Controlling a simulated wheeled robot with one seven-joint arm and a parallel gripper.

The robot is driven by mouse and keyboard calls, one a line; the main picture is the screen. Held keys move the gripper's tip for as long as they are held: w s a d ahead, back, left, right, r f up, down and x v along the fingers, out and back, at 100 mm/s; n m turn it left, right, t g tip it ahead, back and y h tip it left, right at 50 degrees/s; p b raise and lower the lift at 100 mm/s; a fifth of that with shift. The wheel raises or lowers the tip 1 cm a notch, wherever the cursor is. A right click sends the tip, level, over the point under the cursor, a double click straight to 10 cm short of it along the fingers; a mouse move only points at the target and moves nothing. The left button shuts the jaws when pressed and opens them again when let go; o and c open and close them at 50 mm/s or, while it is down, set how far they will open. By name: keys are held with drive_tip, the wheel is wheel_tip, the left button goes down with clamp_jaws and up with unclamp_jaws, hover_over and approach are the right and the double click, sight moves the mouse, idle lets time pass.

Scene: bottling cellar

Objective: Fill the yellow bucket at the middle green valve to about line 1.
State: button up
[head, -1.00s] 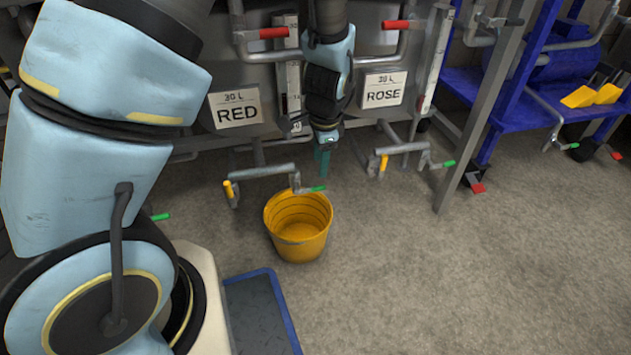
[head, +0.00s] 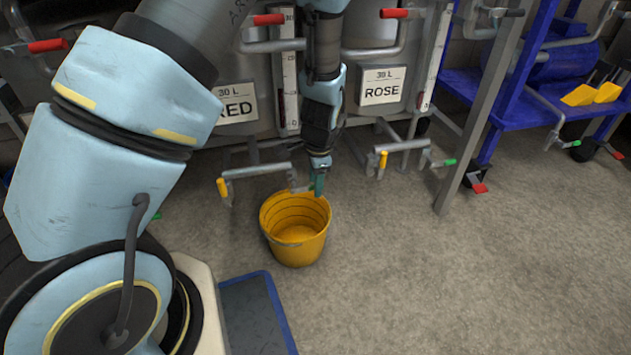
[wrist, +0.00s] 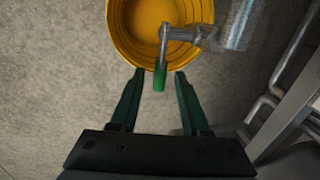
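The yellow bucket (head: 296,250) stands upright on the floor under the end of a grey pipe. It also shows in the wrist view (wrist: 128,40); I see no liquid in its visible part. The middle valve's green handle (wrist: 160,77) sticks out over the bucket's near rim, on a bent grey lever from the pipe (wrist: 237,25). My gripper (wrist: 160,73) is open, one finger on each side of the green handle, with gaps showing. In the head view my gripper (head: 318,184) points down at the pipe end and mostly hides this handle. The bucket's fill lines cannot be read.
RED (head: 236,107) and ROSE (head: 382,86) tanks stand behind. A second green valve (head: 449,162) is on the right, beside a grey post (head: 478,120). A blue-edged mat (head: 255,315) lies front left of the bucket. The floor on the right is clear.

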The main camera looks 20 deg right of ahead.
clamp_jaws()
idle(1.2)
